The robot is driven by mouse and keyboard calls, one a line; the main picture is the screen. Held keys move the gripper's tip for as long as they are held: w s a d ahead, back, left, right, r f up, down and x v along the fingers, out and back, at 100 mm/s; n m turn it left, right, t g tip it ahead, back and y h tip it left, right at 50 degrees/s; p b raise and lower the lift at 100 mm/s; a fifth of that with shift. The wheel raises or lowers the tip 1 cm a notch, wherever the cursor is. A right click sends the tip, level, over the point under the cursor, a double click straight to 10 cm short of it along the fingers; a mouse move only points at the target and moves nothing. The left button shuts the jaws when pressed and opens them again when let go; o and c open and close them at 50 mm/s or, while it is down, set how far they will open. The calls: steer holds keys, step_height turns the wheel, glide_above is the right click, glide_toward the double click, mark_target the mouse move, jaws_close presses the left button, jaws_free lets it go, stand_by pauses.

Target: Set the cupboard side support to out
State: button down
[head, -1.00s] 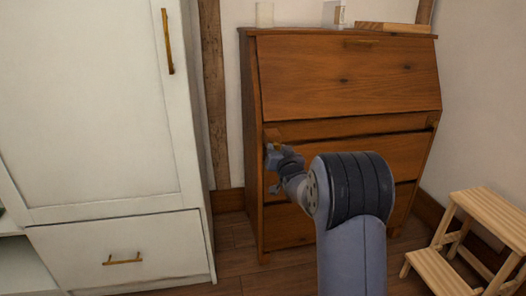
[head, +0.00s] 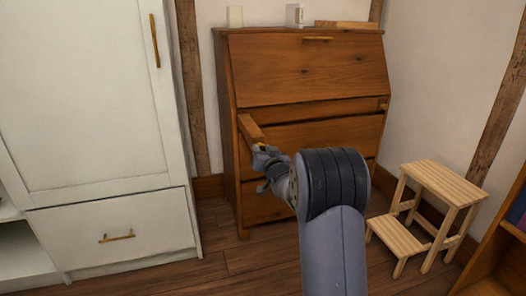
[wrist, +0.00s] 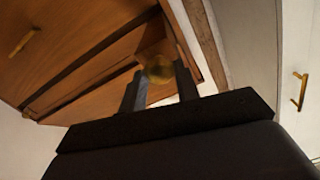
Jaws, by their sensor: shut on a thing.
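The wooden cupboard (head: 305,70) has a closed slanted front with a brass handle. Its left side support (head: 250,130), a narrow wooden bar, sticks out of the front below the slanted panel. My gripper (head: 262,149) is at the outer end of this bar. In the wrist view, my gripper (wrist: 158,88) is shut on the support's round brass knob (wrist: 160,70), which sits between the two dark fingers. A right side support (head: 384,105) with a small brass knob lies flush with the front.
A white wardrobe (head: 85,95) with a lower drawer stands at the left. A wooden step stool (head: 435,190) stands on the floor at the right, near a shelf (head: 495,250). Cups or jars (head: 294,15) stand on the cupboard top. Floor in front is clear.

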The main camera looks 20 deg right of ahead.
steer(key=c, duration=1.1)
jaws_free()
steer(key=shift+o, duration=0.2)
steer(key=shift+s, duration=0.1)
steer(key=s+p, duration=0.2)
steer(key=s, duration=0.8)
steer(key=shift+s, duration=0.3)
steer(key=shift+w+b, duration=1)
steer(key=shift+w, duration=4.65)
steer(key=shift+s, duration=0.1)
